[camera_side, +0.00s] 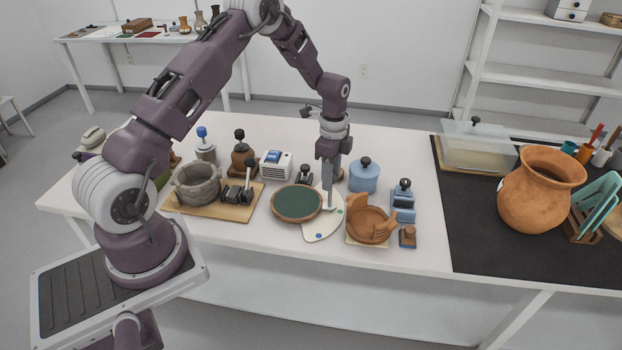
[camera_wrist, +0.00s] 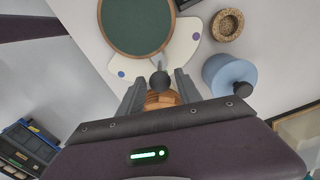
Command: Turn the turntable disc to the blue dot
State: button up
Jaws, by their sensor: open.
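The turntable disc (camera_side: 297,203) has a dark green top and a brown rim. It also shows in the wrist view (camera_wrist: 136,22). A pale plate (camera_side: 325,226) lies beside it with coloured dots. The blue dot (camera_side: 318,236) is near the plate's front end; in the wrist view it (camera_wrist: 121,74) is left of the fingers. A dark round knob (camera_wrist: 160,79) on a thin stem projects from the disc's edge. My gripper (camera_side: 328,204) is open and points down at the disc's right edge. In the wrist view the knob appears between its fingers; contact is unclear.
A purple dot (camera_wrist: 196,36) marks the plate's other end. A terracotta bowl with hand-shaped supports (camera_side: 368,223) stands close right, a blue lidded jar (camera_side: 364,176) behind it. A stone-grey pot (camera_side: 197,184) stands left on a wooden board. The table's front edge is clear.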

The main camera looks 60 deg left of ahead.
jog(key=shift+s+f, duration=0.1)
jog(key=shift+f, duration=0.55)
jog(key=shift+s+d+m, duration=0.4)
jog(key=shift+s+d, duration=0.1)
jog(key=shift+d, duration=0.05)
jog(key=shift+s+d+m, duration=0.9)
jog(key=shift+s+m, duration=1)
jog(key=shift+s, duration=1.75)
jog(key=shift+r, duration=2.8)
